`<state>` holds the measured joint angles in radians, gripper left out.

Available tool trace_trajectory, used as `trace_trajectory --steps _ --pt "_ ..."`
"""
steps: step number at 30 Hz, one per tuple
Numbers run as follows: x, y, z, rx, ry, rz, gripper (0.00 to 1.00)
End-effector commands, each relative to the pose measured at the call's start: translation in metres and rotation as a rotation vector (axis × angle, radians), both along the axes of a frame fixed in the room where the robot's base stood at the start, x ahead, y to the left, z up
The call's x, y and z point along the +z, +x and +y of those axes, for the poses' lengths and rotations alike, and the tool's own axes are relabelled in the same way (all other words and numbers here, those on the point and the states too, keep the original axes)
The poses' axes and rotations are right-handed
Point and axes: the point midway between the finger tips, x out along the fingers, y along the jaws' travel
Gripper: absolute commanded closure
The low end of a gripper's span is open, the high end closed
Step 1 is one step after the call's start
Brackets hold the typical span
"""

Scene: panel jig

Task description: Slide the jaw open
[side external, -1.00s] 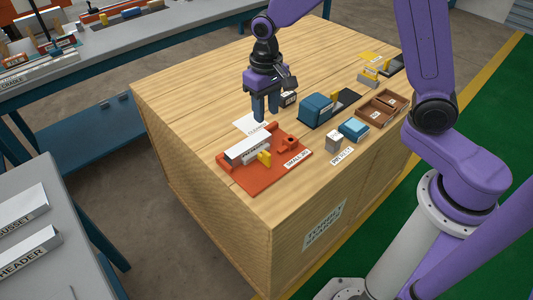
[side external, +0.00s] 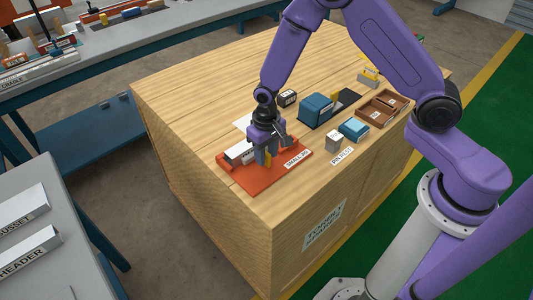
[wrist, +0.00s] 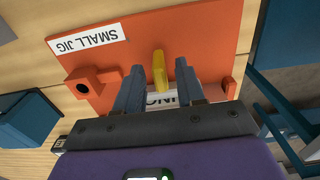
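The orange jig (side external: 243,180), labelled SMALL JIG, lies on the wooden bench top; its orange plate (wrist: 205,35) fills much of the wrist view. A yellow upright tab (wrist: 159,70) stands on the jig, against or close to a white lettered block (wrist: 158,98). In the side view the tab (side external: 267,159) is partly hidden by my gripper. My gripper (wrist: 159,68) is open, its two fingers on either side of the tab, with a visible gap on both sides. An orange block with a hole (wrist: 91,83) stands on the plate left of the fingers in the wrist view.
A small grey block (side external: 333,141), a blue block (side external: 353,130), a larger blue piece (side external: 316,108) and brown trays (side external: 375,116) stand to the right of the jig. A dark labelled block (side external: 288,98) sits behind. The bench's left part is clear.

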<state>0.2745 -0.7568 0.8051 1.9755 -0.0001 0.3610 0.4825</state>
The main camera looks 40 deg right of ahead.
Motion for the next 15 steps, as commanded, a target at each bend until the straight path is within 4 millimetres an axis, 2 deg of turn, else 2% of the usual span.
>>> trace_trajectory --steps 12,13,15 --pt "-0.0069 -0.0001 0.0 0.0 0.0 -0.001 0.62" --pt "-0.0068 -0.0001 0.0 0.0 0.0 -0.001 0.68" --pt "-0.0068 -0.0001 -0.0001 0.0 0.0 0.0 0.91"
